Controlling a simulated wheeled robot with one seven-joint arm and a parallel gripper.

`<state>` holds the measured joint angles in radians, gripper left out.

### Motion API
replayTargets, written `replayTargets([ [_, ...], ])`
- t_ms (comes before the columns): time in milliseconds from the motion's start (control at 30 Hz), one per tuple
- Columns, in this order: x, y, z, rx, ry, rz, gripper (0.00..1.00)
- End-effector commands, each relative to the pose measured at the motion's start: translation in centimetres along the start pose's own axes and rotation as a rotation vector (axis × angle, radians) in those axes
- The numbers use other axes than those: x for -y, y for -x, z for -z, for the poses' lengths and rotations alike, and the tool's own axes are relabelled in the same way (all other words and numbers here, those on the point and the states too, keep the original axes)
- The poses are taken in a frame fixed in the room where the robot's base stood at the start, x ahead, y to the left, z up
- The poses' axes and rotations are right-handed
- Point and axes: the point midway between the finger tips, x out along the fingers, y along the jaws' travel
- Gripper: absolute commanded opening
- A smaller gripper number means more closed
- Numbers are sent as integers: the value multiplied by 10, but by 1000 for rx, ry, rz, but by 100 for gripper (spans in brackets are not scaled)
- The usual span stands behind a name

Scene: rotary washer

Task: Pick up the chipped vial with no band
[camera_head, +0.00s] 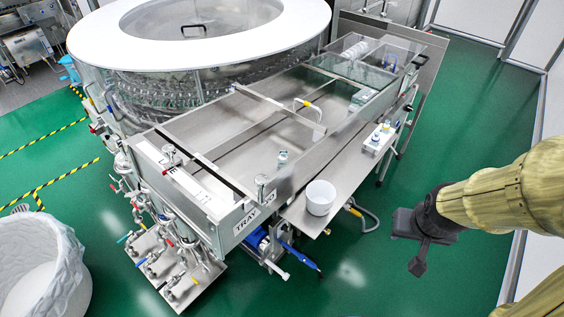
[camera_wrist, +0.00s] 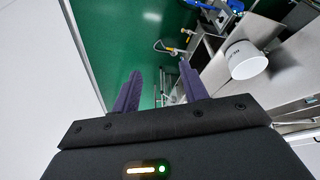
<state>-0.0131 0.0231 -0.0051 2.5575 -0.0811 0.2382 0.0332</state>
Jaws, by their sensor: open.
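A small clear vial-like object (camera_head: 282,158) stands in the steel tray (camera_head: 235,140), near its front wall. It is too small to tell whether it is chipped or banded. My gripper (camera_head: 418,262) hangs over the green floor to the right of the machine, well apart from the tray. In the wrist view my gripper (camera_wrist: 160,90) shows two dark fingers spread apart with nothing between them. The wrist view shows no vial.
A white tub (camera_head: 320,197) sits on the steel side shelf and also shows in the wrist view (camera_wrist: 246,60). A white block with small items (camera_head: 380,138) lies farther along the shelf. A clear-walled compartment (camera_head: 362,55) is at the back. Blue-handled fittings (camera_head: 290,252) jut out below.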

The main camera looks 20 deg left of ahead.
Motion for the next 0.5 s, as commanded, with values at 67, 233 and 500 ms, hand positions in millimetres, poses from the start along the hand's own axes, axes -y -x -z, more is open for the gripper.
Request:
replayTargets([
  [67, 2, -7, 18, -78, 52, -4, 44],
  [233, 26, -16, 67, -307, 202, 48, 44],
  [500, 110, -8, 110, -624, 433, 342, 44],
])
